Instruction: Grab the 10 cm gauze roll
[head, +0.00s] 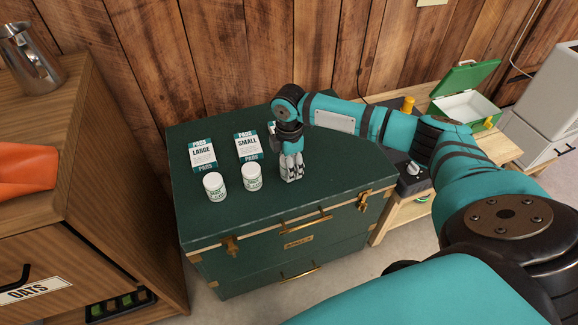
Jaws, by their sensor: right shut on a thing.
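My right gripper (291,173) points down over the right part of the green chest's top (325,178). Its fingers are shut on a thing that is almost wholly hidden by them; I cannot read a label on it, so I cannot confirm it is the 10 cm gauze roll. Two white rolls with green labels stand upright to the left of the gripper: one nearer the front (214,187) and one closer to the gripper (252,177). Their small print is not readable. Both are apart from the gripper. My left gripper is not in view.
Another pack is mostly hidden behind my right wrist. A wooden cabinet (110,180) rises at left. An open green case (466,101) sits at right.

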